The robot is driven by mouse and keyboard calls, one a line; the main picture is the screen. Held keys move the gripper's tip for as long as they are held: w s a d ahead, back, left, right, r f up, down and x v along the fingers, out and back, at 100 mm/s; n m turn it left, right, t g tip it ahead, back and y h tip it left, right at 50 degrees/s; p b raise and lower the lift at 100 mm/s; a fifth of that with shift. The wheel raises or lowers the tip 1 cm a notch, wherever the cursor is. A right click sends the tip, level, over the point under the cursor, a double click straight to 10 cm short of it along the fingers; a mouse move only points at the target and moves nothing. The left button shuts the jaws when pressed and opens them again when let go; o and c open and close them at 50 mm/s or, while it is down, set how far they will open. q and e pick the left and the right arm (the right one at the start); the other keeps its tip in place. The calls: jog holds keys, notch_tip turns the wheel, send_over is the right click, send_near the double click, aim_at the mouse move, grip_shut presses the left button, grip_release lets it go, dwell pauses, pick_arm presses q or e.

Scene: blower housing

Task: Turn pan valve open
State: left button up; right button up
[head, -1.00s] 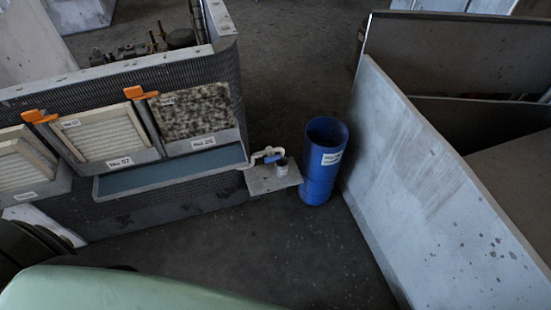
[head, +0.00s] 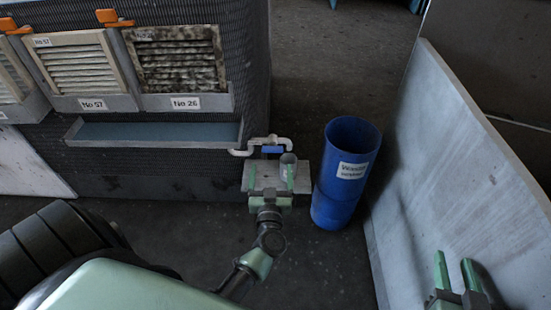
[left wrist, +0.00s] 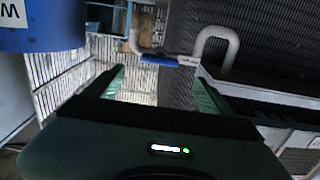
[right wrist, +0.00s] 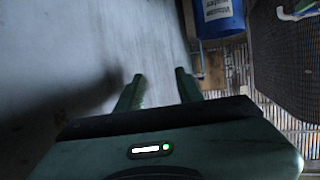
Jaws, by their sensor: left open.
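The pan valve has a blue handle (head: 271,150) on a white bent pipe (head: 246,153) at the right end of the blue drain pan (head: 155,133). The handle lies level, along the pipe's direction, in the head view. In the left wrist view the handle (left wrist: 159,60) shows beyond the fingertips, near the middle. My left gripper (head: 271,178) is open and empty, just in front of and below the handle, apart from it. My right gripper (head: 456,264) is open and empty at the lower right, by the pale panel, far from the valve.
A large pale panel (head: 450,160) leans at the right. Filters (head: 180,62) with orange latches are above the pan.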

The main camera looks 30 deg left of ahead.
aim_at(271, 152)
pick_arm(q)
jog(key=b+x, duration=0.1)
jog(key=x, duration=0.5)
jog(key=shift+w+b, duration=0.15)
jog(key=shift+b, duration=0.2)
jog(key=shift+w+a, duration=0.3)
jog(key=shift+w, duration=0.05)
jog(key=c, duration=1.4)
jog(key=n+p, duration=0.1)
jog(key=n, duration=0.4)
jog(key=shift+p, duration=0.4)
jog(key=n, duration=0.3)
jog(key=shift+s+f, duration=0.1)
jog(key=shift+f, duration=0.05)
jog(key=n, duration=0.3)
jog(key=shift+a+f, duration=0.1)
jog(key=shift+f+n+b, duration=0.1)
jog(key=shift+n+b, duration=0.6)
jog(key=shift+n, duration=2.8)
pick_arm(e)
notch_tip(271, 152, up, 7)
jog(key=w+a+t+y, duration=0.1)
jog(key=t, duration=0.3)
jog(key=shift+w+a, duration=0.2)
jog(key=shift+w, duration=0.1)
pick_arm(q)
jog(key=o, duration=1.4)
